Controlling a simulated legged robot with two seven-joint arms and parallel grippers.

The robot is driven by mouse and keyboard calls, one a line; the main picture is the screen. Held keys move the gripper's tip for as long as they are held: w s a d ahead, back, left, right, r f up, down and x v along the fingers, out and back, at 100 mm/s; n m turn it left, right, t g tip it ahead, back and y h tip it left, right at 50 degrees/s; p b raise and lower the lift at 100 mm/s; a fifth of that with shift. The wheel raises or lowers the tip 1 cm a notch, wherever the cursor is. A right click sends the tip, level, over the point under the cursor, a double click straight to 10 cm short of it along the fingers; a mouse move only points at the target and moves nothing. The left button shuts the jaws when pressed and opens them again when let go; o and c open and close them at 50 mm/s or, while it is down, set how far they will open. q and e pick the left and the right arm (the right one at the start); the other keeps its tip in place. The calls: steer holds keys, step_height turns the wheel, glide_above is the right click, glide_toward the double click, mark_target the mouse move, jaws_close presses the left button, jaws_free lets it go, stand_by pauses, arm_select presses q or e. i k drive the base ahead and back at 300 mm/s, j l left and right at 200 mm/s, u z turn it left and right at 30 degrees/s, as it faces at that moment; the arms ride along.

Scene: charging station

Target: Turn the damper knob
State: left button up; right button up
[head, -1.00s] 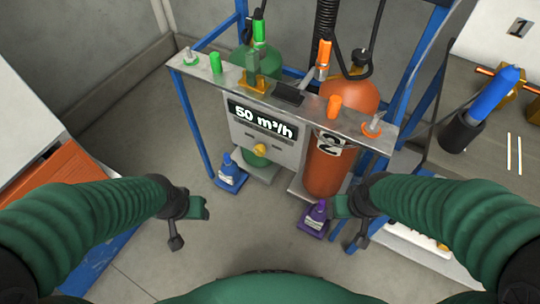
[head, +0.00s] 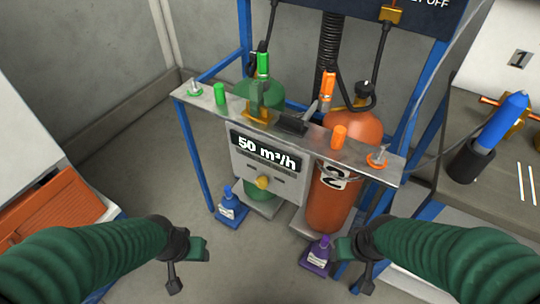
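A small yellow knob (head: 263,182), the likely damper knob, sits low on the front of a grey panel (head: 290,187). The panel's black display (head: 266,150) reads 50 m³/h. My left gripper (head: 187,262) is left of and below the knob, in front of the stand. My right gripper (head: 355,262) is right of and below it. Both are clear of the knob, and nothing shows held in either. Their small dark and green ends do not show clearly whether they are open or shut.
A metal shelf (head: 365,161) with green and orange fittings runs above the panel. An orange cylinder (head: 332,203) is right of the panel. A workbench (head: 482,170) stands at right.

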mark_target(262, 182)
steer(key=k+j+u, duration=0.2)
steer(key=j, duration=0.15)
steer(key=k+j+u, duration=0.1)
steer(key=j+u, duration=0.15)
steer(key=k+j+u, duration=0.2)
steer(key=j, duration=0.3)
steer(key=i, duration=0.1)
